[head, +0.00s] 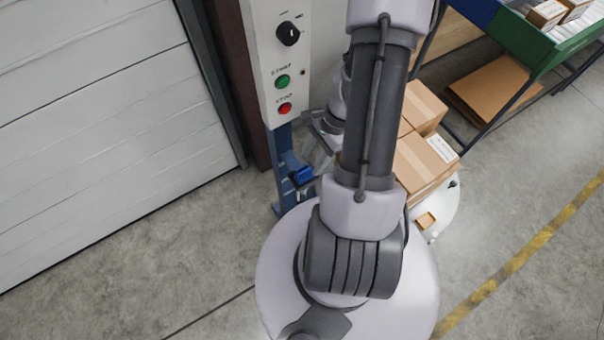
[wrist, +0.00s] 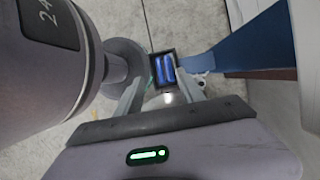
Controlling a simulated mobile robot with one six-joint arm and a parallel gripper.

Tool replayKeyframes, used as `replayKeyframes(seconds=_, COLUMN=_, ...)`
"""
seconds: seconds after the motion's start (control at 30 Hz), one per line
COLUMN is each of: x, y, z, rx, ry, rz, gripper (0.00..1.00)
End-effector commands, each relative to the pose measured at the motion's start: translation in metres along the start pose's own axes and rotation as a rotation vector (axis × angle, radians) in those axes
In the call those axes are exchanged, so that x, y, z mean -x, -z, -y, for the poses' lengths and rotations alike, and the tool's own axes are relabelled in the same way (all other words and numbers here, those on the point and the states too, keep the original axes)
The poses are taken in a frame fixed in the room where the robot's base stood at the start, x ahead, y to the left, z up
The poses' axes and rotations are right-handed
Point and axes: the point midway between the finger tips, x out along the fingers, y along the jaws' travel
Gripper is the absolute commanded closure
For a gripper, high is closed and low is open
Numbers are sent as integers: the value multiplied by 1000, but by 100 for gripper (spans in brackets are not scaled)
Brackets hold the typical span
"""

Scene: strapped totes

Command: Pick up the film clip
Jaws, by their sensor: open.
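The film clip is a small blue piece (wrist: 165,68) in a dark, open-topped holder (wrist: 154,62). In the wrist view it lies ahead of my gripper (wrist: 164,85), between the two fingertips. My gripper is open, with nothing between its fingers. In the head view the blue clip (head: 302,173) shows beside the blue post, below and left of my gripper. The fingers there are partly hidden behind my arm. I cannot tell from these views how much gap is left between fingertips and clip.
The blue post (head: 284,160) carries a control box (head: 280,60) with a knob and green and red buttons. Cardboard boxes (head: 424,160) stand right of my arm. A shuttered door (head: 100,110) is at the left. The floor (head: 150,270) at lower left is clear.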

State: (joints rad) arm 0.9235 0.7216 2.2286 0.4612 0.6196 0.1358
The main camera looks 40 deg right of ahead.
Motion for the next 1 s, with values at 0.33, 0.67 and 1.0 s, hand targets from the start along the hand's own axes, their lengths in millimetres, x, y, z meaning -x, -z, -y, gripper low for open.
replayKeyframes(seconds=0.33, x=-58, y=-1, z=7, rx=1, ry=-2, rz=0, gripper=55)
replayKeyframes(seconds=0.67, x=-59, y=-3, z=8, rx=1, ry=-1, rz=0, gripper=68)
replayKeyframes(seconds=1.0, x=-58, y=-3, z=8, rx=1, ry=-1, rz=0, gripper=100)
